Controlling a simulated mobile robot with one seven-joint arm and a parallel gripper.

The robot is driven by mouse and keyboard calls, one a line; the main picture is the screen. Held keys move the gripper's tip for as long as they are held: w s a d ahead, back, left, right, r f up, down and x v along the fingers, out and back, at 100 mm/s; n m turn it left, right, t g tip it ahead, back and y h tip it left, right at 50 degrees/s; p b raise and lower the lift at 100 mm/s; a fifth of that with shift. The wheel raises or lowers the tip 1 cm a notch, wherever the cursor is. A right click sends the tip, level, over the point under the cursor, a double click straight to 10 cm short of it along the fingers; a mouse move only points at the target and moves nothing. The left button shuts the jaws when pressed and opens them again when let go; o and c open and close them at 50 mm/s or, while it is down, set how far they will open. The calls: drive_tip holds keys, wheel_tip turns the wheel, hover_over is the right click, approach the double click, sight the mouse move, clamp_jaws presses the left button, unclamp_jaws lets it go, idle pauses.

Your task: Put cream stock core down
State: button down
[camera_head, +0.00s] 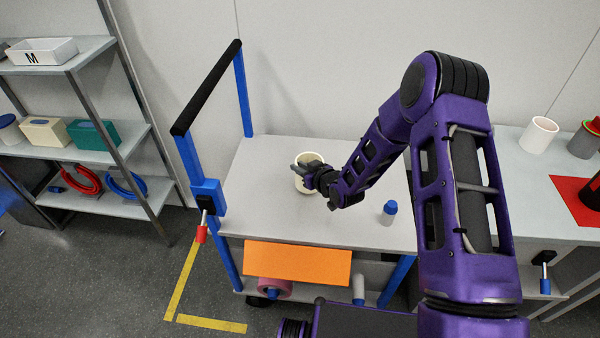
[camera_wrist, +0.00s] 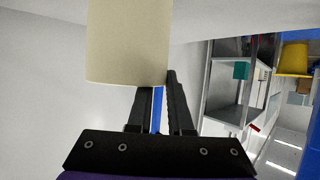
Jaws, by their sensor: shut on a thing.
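The cream stock core (camera_head: 301,185) is a short, pale hollow cylinder over the left part of the grey cart top (camera_head: 262,190). In the wrist view the core (camera_wrist: 127,45) fills the upper left, in front of part of one finger. My gripper (camera_head: 310,171) is shut on the core at its rim, with the dark fingers hiding part of it. The fingers also show in the wrist view (camera_wrist: 160,85), one along the core's right edge. I cannot tell whether the core's bottom touches the cart top.
A small white bottle with a blue cap (camera_head: 388,212) stands on the cart top, right of my gripper. The cart has a black-topped handle (camera_head: 207,85) at left. A white cylinder (camera_head: 539,135) and a red mat (camera_head: 573,198) are on the right table. Shelves (camera_head: 88,135) stand at left.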

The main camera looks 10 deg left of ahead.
drive_tip(key=shift+f, duration=0.95)
drive_tip(key=shift+f, duration=0.1)
drive_tip(key=shift+f+b, duration=0.15)
drive_tip(key=shift+b, duration=0.2)
drive_tip(key=c, duration=0.8)
unclamp_jaws()
drive_tip(key=shift+c, duration=0.2)
drive_tip(key=shift+r, duration=0.2)
drive_tip(key=shift+s+r+p, duration=0.1)
drive_tip(key=shift+r+p, duration=0.1)
drive_tip(key=shift+p, duration=0.2)
drive_tip(key=v, duration=1.1)
drive_tip(key=shift+s+d+p, duration=0.3)
drive_tip(key=shift+d+p, duration=0.05)
drive_tip(key=shift+p, duration=0.05)
